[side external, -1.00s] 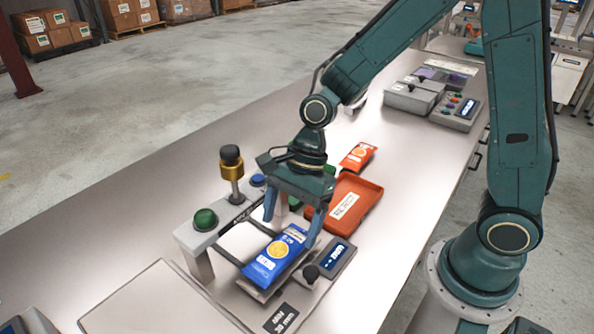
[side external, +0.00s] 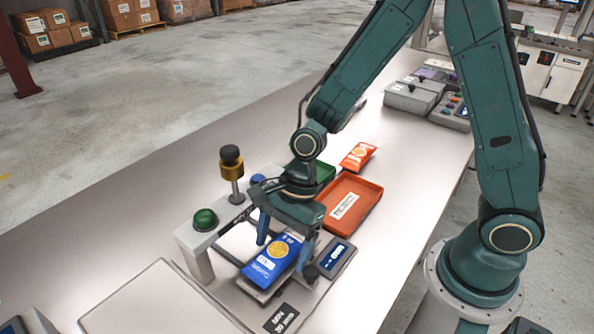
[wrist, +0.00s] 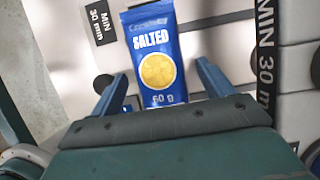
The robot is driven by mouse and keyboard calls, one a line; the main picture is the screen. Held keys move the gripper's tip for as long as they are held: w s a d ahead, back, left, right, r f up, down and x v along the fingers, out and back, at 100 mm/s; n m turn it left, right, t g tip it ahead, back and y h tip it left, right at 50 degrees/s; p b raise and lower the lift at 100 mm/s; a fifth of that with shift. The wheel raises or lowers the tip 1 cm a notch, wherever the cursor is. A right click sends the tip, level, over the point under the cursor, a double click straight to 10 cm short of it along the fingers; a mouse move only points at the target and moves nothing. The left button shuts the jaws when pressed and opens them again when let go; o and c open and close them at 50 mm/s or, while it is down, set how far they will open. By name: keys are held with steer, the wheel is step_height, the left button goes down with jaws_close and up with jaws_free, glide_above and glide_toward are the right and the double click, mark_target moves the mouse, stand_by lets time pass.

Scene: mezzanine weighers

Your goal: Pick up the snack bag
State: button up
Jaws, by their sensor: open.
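The snack bag is a blue packet (side external: 272,260) with a yellow disc, lying on the weigher in the side view. In the wrist view the bag (wrist: 153,52) reads "SALTED" and "60 g". My gripper (side external: 283,244) is open, its two blue fingers on either side of the bag's far end. In the wrist view the fingertips (wrist: 158,72) stand apart, left and right of the bag's lower part, with gaps between them and the bag. The bag's far end is partly hidden by my gripper in the side view.
An orange tray (side external: 372,203), an orange packet (side external: 358,156) and a green tray (side external: 322,173) lie behind my gripper. A post with a black knob (side external: 231,155) and a green button (side external: 205,220) stand left. A display box (side external: 338,257) sits close on the right.

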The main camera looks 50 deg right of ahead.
mark_target(282, 245)
stand_by(0.4)
steer(key=c, duration=1.2)
steer(key=shift+o, duration=0.2)
steer(key=shift+r, duration=0.1)
step_height(282, 245, up, 20)
stand_by(0.3)
